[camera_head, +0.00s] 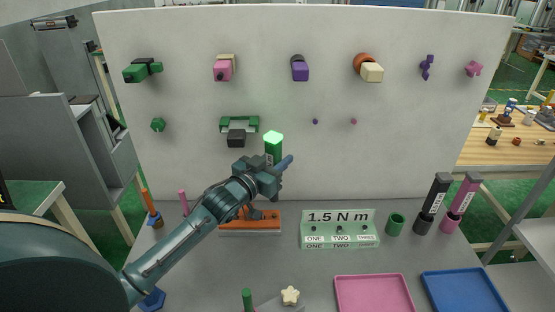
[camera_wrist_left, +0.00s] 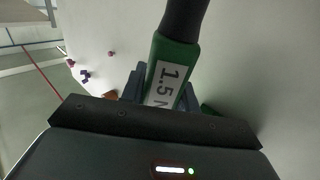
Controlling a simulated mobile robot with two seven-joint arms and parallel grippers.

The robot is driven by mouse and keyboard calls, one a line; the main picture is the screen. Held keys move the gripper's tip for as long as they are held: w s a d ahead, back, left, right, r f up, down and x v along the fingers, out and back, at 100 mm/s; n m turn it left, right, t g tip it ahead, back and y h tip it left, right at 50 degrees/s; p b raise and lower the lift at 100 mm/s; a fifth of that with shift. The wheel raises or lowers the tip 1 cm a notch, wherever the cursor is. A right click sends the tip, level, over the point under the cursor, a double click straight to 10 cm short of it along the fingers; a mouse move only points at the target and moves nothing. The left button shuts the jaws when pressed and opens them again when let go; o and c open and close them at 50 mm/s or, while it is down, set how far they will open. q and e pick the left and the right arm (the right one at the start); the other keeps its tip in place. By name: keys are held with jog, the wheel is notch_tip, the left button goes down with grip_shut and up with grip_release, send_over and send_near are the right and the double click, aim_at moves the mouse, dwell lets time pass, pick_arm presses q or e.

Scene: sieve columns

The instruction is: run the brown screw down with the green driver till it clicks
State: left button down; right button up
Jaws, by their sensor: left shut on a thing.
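The green driver (camera_head: 273,148) is upright in my left gripper (camera_head: 268,177), in front of the white panel. In the left wrist view the driver (camera_wrist_left: 168,75) has a green body with a "1.5 N" label and a dark section, and the jaws of my left gripper (camera_wrist_left: 162,92) are closed around it. The driver's tip is hidden behind the gripper and arm. I cannot pick out the brown screw for certain; an orange-brown block (camera_head: 262,226) sits on the table below the gripper, partly covered by the arm. My right gripper is not in view.
The white panel (camera_head: 180,100) carries several coloured fittings. A pale green "1.5 N m" stand (camera_head: 340,232), a green cup (camera_head: 396,224), black (camera_head: 432,203) and pink (camera_head: 461,203) drivers stand right of the gripper. Pink (camera_head: 374,294) and blue (camera_head: 463,290) trays lie in front.

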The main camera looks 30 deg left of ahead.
pick_arm(q)
jog(key=shift+r, duration=0.15)
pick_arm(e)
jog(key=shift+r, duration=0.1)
